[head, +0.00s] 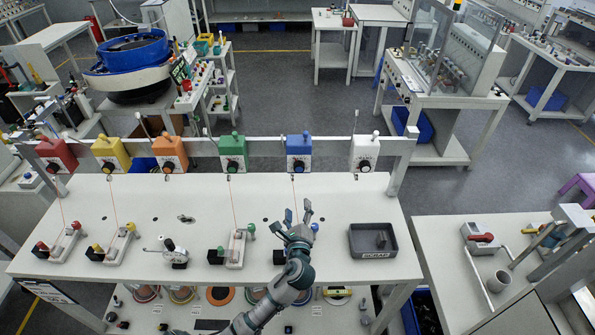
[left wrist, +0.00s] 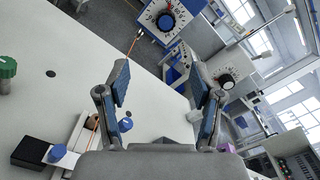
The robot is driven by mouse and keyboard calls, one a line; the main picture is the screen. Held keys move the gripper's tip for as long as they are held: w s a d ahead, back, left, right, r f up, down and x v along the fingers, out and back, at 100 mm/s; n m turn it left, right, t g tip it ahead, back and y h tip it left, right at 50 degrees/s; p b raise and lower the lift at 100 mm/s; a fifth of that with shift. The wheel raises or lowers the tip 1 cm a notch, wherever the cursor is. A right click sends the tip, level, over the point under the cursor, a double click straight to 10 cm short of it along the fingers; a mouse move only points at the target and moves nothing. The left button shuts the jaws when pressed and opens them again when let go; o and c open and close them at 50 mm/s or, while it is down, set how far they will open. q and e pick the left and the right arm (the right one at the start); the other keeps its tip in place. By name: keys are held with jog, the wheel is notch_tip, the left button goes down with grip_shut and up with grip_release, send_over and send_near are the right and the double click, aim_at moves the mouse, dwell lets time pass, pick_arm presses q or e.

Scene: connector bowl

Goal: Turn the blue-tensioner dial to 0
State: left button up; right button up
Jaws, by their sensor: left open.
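The blue tensioner (head: 299,145) hangs on the rail behind the white table, between the green and white tensioners. Its round dark dial (head: 299,166) is on its front face. In the left wrist view the blue tensioner's dial (left wrist: 166,21) shows near the top, with a black knob and a red and white scale; the exact setting is too small to read. My left gripper (head: 298,212) is open and empty above the table, in front of and below the dial, apart from it. In the wrist view its fingers (left wrist: 160,72) are spread wide. My right gripper is not in view.
Red, yellow, orange, green (head: 233,148) and white (head: 365,152) tensioners share the rail. An orange thread runs down from the blue tensioner. A grey scrap tray (head: 358,248) stands at the table's right, and several clamp fixtures stand along its front. The middle table is mostly clear.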

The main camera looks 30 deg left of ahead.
pick_arm(q)
jog(key=p, duration=0.2)
send_near(299, 169)
jog(key=w, duration=0.1)
jog(key=x, duration=0.8)
jog(key=shift+s+a+f, duration=0.15)
jog(key=shift+a+f, duration=0.1)
jog(key=shift+a, duration=0.2)
jog(key=shift+w+a, duration=0.15)
jog(key=shift+w, duration=0.2)
jog(key=shift+d, duration=0.3)
jog(key=shift+c, duration=0.3)
jog(key=shift+r, duration=0.1)
jog(key=c, duration=0.8)
jog(key=shift+c, duration=1.4)
jog(key=shift+a, duration=0.1)
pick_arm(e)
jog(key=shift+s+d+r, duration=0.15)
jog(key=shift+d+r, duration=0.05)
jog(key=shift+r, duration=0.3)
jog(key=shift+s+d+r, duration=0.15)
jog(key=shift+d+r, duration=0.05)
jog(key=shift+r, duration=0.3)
